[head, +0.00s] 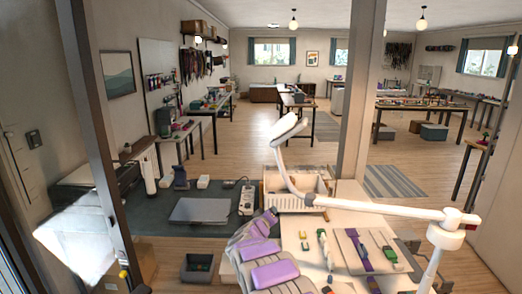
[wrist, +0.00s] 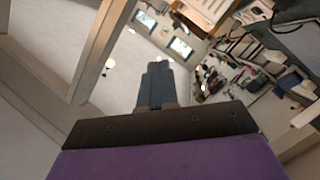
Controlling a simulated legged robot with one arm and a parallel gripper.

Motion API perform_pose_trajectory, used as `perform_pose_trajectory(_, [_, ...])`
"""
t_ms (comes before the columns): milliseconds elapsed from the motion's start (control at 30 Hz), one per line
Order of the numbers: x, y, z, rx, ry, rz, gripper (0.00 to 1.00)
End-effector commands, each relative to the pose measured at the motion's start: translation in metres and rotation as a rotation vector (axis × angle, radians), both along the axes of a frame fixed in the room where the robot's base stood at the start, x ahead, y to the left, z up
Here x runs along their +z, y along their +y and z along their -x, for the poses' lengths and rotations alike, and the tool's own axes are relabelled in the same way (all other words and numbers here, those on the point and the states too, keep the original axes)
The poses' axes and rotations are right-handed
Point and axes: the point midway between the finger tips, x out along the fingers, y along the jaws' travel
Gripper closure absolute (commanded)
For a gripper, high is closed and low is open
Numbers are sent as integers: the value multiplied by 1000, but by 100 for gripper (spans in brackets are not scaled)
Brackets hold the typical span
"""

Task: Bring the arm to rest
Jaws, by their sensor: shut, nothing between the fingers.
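My gripper (wrist: 155,75) shows in the wrist view as dark blue-grey fingers lying together, with nothing between them. They stick out past a black plate and a purple part of my arm. The wrist view is tilted and looks out into the room, with no work object near the fingertips. In the head view, a grey and purple jointed form, which looks like my arm (head: 274,272), is at the bottom middle, beside the pale worktable (head: 299,242). I cannot make out the fingers there.
A white jointed lamp (head: 370,207) reaches over the worktable. A grey board (head: 346,246) with purple and green items lies there. A white slatted crate (head: 297,200) stands behind. A post (head: 361,90) rises beyond. A dark mat (head: 150,210) is at left; wooden floor is open farther back.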

Motion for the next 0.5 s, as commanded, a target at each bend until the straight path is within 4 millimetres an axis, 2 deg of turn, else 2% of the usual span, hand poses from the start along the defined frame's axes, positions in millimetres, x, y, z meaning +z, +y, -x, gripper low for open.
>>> perform_pose_trajectory(33, [17,5,2,42,-3,-34,100])
perform_pose_trajectory(100, [33,13,7,106,9,-88,100])
perform_pose_trajectory(267, [61,28,30,236,69,-214,100])
perform_pose_trajectory(367, [74,34,52,303,126,-291,100])
perform_pose_trajectory(500, [86,37,93,371,228,-395,100])
